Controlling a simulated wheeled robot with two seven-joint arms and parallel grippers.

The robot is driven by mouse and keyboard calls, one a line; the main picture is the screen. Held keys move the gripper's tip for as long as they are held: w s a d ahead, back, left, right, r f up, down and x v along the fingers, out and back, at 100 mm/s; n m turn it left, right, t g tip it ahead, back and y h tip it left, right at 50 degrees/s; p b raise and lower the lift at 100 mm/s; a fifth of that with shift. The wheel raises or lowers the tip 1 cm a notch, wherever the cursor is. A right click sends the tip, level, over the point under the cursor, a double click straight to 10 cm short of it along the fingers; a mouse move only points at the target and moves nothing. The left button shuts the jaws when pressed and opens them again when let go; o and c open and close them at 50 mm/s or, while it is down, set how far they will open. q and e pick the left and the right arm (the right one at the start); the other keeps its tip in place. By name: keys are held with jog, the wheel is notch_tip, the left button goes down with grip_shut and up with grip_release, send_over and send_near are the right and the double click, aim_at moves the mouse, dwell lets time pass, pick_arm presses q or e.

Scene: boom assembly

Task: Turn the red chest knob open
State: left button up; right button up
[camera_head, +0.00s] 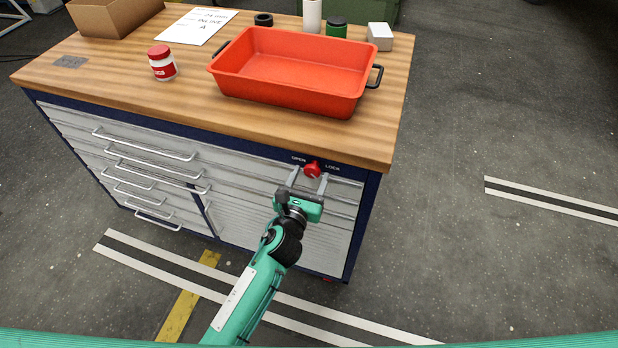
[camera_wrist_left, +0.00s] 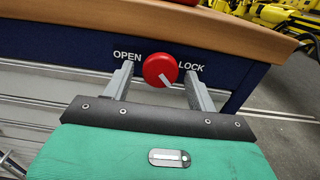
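The red chest knob (camera_head: 313,169) is on the dark blue top rail of the tool chest (camera_head: 250,215), below the tabletop's front edge. In the left wrist view the knob (camera_wrist_left: 160,69) sits between the printed words OPEN on its left and LOCK on its right. A short white mark on its face points to the lower right. My left gripper (camera_head: 308,180) is open, its two fingers spread on either side of the knob with gaps showing. In the left wrist view the gripper's fingers (camera_wrist_left: 159,85) reach toward the rail. My right gripper is not in view.
On the wooden tabletop (camera_head: 130,100) stand an orange-red tray (camera_head: 290,93), a red-lidded jar (camera_head: 162,63), a cardboard box (camera_head: 115,15), a paper sheet (camera_head: 198,25) and small items behind the tray. Several drawer handles (camera_head: 145,146) protrude at left. The floor at right is clear.

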pick_arm(q)
jog(key=c, duration=0.7)
jog(key=shift+c, duration=0.4)
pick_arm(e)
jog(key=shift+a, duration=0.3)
pick_arm(q)
jog(key=shift+n, duration=0.4)
jog(key=n, duration=0.3)
jog(key=shift+n, duration=0.4)
jog(key=n, duration=0.9)
jog(key=shift+d+n, duration=0.1)
jog(key=shift+n, duration=2.2)
